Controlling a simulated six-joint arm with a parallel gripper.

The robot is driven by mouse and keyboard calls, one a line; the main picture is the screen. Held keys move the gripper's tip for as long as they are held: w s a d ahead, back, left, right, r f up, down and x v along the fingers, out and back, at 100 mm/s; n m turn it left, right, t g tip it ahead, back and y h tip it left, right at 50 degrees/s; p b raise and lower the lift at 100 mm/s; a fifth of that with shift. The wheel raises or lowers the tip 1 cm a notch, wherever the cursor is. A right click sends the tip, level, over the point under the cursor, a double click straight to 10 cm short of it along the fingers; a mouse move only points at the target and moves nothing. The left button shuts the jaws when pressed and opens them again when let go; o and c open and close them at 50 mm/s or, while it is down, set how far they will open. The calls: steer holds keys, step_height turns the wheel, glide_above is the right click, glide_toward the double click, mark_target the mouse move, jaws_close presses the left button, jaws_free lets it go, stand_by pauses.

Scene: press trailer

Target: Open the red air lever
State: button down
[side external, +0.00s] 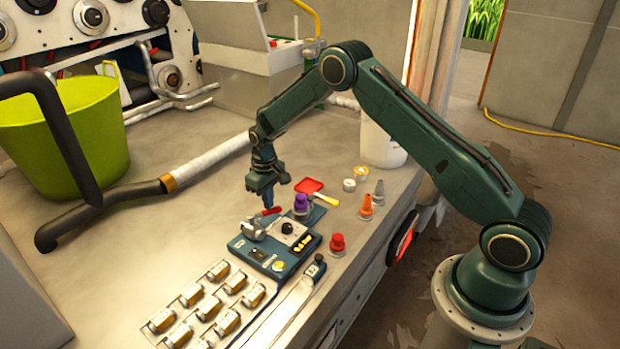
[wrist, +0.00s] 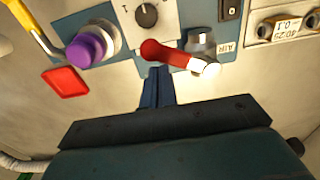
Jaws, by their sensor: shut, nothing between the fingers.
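The red air lever (wrist: 166,53) shows in the wrist view, joined to a silver valve (wrist: 203,46) beside the "AIR" label on a blue panel. In the side external view the small red lever (side external: 268,212) sits on the blue control box (side external: 262,254). My gripper (wrist: 158,82) is shut and empty, pointing down with its fingertips close to the red lever's handle. In the side external view my gripper (side external: 268,203) is just above the lever. I cannot tell whether the fingertips touch it.
A purple knob (wrist: 87,50) and a black dial (wrist: 146,15) are near the lever. A red square scraper (side external: 308,186), a red cap (side external: 337,243) and orange cone (side external: 366,206) stand to the right. Several brass blocks (side external: 211,304) lie in front. A green bucket (side external: 75,140) stands at left.

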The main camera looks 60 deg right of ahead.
steer(key=shift+s+a, duration=0.1)
steer(key=shift+s, duration=0.65)
steer(key=shift+s+a, duration=0.6)
steer(key=shift+s, duration=0.3)
steer(key=shift+a, duration=0.1)
steer(key=shift+s+a, duration=0.7)
steer(key=shift+a, duration=0.2)
